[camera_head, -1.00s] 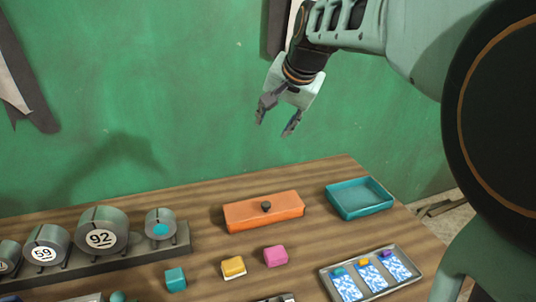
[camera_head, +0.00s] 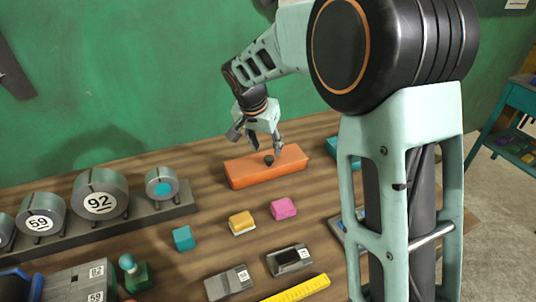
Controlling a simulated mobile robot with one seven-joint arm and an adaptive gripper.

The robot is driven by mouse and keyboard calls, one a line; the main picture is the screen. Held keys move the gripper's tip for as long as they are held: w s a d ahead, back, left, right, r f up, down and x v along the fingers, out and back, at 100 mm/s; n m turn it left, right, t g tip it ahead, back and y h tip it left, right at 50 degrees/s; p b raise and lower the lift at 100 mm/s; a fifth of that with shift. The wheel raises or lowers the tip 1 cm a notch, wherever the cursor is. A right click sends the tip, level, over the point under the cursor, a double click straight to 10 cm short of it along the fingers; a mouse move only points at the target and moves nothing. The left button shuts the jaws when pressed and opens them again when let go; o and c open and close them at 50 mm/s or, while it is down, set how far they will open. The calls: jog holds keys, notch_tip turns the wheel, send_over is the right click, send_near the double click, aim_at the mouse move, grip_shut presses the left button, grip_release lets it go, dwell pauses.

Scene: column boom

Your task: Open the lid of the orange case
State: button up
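The orange case (camera_head: 245,175) is a long, low box near the back of the wooden table, with a small dark knob (camera_head: 269,160) on top. Its lid looks shut. My gripper (camera_head: 256,146) points down just above the case, its fingers spread apart on either side of the knob or slightly behind it. Whether the fingertips touch the lid cannot be told. The gripper is open and empty.
Grey cylinders (camera_head: 101,195) stand in a rack at left. Teal (camera_head: 183,238), yellow (camera_head: 242,222) and pink (camera_head: 284,208) blocks lie in front of the case. My arm hides most of the teal tray (camera_head: 332,146) at right.

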aim_at(269, 157)
jog(key=x, duration=0.5)
jog(key=shift+w, duration=0.1)
grip_shut()
